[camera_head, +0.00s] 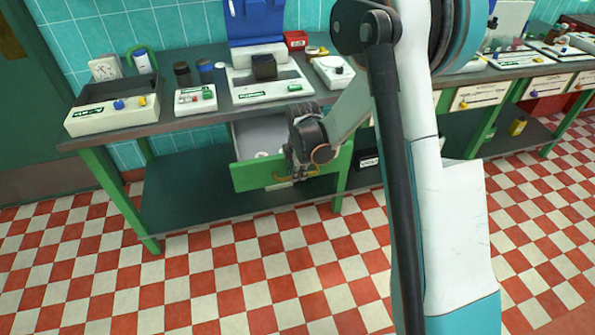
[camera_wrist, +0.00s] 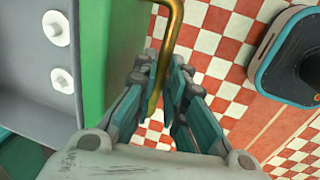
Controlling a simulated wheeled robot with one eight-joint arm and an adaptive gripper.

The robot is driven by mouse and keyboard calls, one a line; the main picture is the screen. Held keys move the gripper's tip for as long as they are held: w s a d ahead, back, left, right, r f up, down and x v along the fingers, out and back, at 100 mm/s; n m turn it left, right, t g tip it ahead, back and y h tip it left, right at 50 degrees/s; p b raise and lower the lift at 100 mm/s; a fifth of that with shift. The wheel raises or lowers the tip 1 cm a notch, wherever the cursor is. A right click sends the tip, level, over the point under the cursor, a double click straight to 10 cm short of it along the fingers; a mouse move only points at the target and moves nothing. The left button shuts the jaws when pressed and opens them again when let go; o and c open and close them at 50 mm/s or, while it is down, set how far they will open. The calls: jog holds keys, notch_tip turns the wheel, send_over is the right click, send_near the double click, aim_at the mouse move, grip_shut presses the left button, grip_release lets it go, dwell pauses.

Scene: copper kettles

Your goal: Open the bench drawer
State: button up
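The bench drawer (camera_head: 244,177) has a green front and grey inside. It stands pulled out below the bench top, with its interior visible. Its brass handle (camera_wrist: 173,28) runs between the two fingers of my gripper (camera_wrist: 164,66) in the wrist view. The fingers are close on both sides of the handle and appear shut on it. In the head view my gripper (camera_head: 299,172) is at the right part of the drawer front and hides part of the handle. In the wrist view the green drawer front (camera_wrist: 110,50) is just left of the fingers.
Small white round items (camera_wrist: 62,80) lie in the drawer. The bench top (camera_head: 215,118) carries several boxes and devices. A lower shelf (camera_head: 190,200) runs beneath. The checkered floor (camera_head: 230,275) in front is clear. A second bench (camera_head: 500,70) stands at the right.

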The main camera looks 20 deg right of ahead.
jog(key=o, duration=0.3)
notch_tip(320, 180, up, 12)
jog(key=s, duration=0.2)
dwell(0.5)
jog(key=shift+f, duration=0.1)
jog(key=shift+s, duration=0.1)
